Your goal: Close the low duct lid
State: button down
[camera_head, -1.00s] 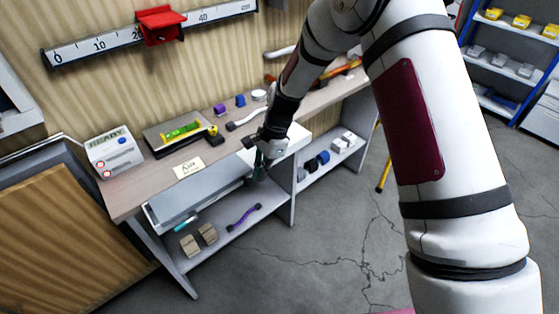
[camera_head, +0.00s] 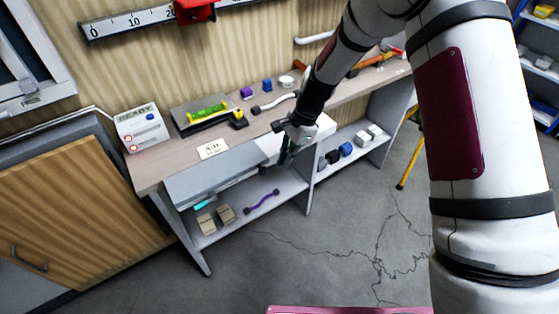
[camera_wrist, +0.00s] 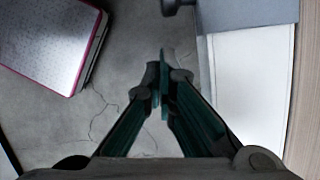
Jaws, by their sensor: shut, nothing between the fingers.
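The low duct runs along the front of the workbench, just below its top. Its long grey lid panel (camera_head: 212,180) shows left of my gripper in the head view, sloping a little; I cannot tell whether it is fully shut. A white section (camera_head: 312,139) of the duct lies to the right, partly behind my gripper. My gripper (camera_head: 285,160) is shut and empty, pointing down in front of the duct. In the wrist view its fingertips (camera_wrist: 161,75) meet over the floor, left of the white section (camera_wrist: 248,85) and grey panel (camera_wrist: 250,12). A dark knob (camera_wrist: 174,5) sticks out from the grey panel.
The benchtop holds a READY box (camera_head: 140,128), a label card (camera_head: 212,149) and a green level (camera_head: 208,112). The shelf below holds brown blocks (camera_head: 206,223) and a purple-handled tool (camera_head: 261,202). A yellow leg (camera_head: 406,170) stands right. The floor in front is clear.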

jog(key=s+d+r+n, duration=0.1)
jog(key=d+r, duration=0.2)
jog(key=r, duration=0.3)
jog(key=d+r+n+t+b, duration=0.1)
jog(key=d+r, duration=0.1)
jog(key=r, duration=0.5)
jog(key=s+d+r+n, duration=0.1)
jog(key=d+r, duration=0.2)
jog(key=r, duration=0.3)
jog(key=s+d+r+n+t+h, duration=0.1)
jog(key=s+d+r+n+t, duration=0.2)
jog(key=s+r, duration=0.35)
jog(key=s+d+r+n+h, duration=0.1)
jog(key=s+d+r+n, duration=0.2)
jog(key=s+d+r, duration=0.35)
jog(key=s+d+f+n+t+h, duration=0.1)
jog(key=s+d+n+t, duration=0.1)
jog(key=s, duration=0.9)
jog(key=shift+s+f+n, duration=0.25)
jog(key=shift+s+n, duration=0.15)
jog(key=shift+n, duration=0.4)
